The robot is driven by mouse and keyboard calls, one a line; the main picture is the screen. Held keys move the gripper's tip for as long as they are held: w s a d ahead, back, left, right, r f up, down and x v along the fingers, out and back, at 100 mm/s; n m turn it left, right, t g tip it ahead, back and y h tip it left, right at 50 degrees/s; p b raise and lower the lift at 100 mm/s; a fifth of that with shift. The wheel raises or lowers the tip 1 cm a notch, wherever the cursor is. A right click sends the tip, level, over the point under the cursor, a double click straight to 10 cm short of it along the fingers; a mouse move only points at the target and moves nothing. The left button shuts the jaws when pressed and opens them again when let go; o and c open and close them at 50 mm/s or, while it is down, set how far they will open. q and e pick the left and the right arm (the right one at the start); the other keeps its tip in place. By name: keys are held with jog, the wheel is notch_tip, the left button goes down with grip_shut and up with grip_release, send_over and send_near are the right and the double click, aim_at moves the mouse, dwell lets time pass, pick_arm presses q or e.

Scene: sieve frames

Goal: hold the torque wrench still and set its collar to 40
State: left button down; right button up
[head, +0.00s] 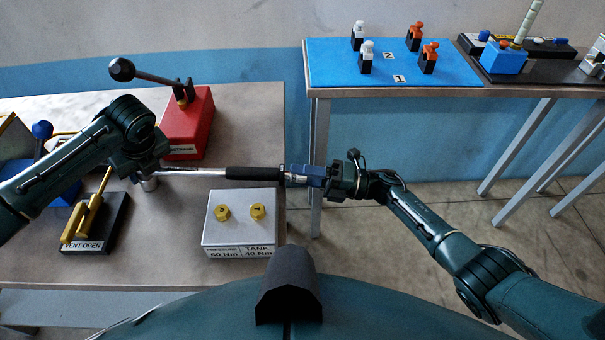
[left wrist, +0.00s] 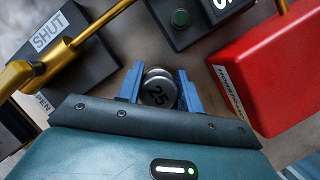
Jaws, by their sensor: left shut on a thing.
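The torque wrench (head: 252,174) lies level across the head view, with a silver shaft and a black grip. My left gripper (head: 147,174) is shut on its left end. In the left wrist view the blue fingers of my left gripper (left wrist: 159,84) stand either side of a round silver part marked 25 (left wrist: 159,94). My right gripper (head: 318,177) is at the wrench's right end, its blue fingers along the handle end just past a pale scale band (head: 296,178). The fingers hide the collar; its setting and whether they grip it cannot be read.
A grey block (head: 238,225) with two brass knobs and labels 60 Nm and 40 Nm stands below the wrench. A red box (head: 188,125) with a lever is behind, a black vent block (head: 95,225) at left. A blue mat (head: 385,62) with several small pieces lies on the far table.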

pick_arm(q)
jog(key=shift+f, duration=0.1)
pick_arm(e)
jog(key=shift+o, duration=1.3)
jog(key=s+d+f, duration=0.1)
jog(key=d, duration=1)
jog(key=shift+s+d+f, duration=0.25)
jog(key=shift+d, duration=0.15)
pick_arm(q)
jog(key=c, duration=0.9)
grip_release()
jog(key=shift+o, duration=0.2)
